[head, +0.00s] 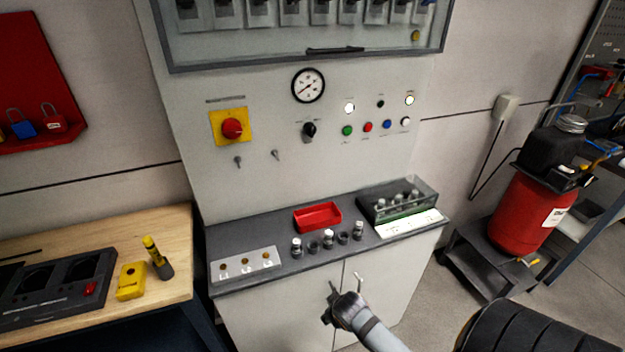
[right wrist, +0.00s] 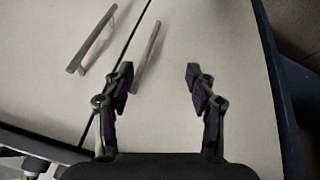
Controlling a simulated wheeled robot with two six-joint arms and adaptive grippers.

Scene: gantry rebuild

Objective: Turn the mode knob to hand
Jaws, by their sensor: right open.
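The mode knob (head: 308,130) is a small black knob on the panel, below the round gauge and left of the coloured buttons. Its marks are too small to read in the head view. My right gripper (head: 333,303) is low in front of the cabinet doors, well below the knob and apart from it. In the right wrist view the right gripper (right wrist: 160,82) is open and empty, facing the cabinet doors and their handles. The knob is not in the right wrist view. My left gripper is not in view.
A red switch (head: 232,128) on a yellow plate is left of the knob. Below the panel, a dark shelf (head: 228,284) holds a red tray (head: 318,228), several small parts and a clear-covered box (head: 398,200). A door handle (right wrist: 92,38) stands out from the cabinet.

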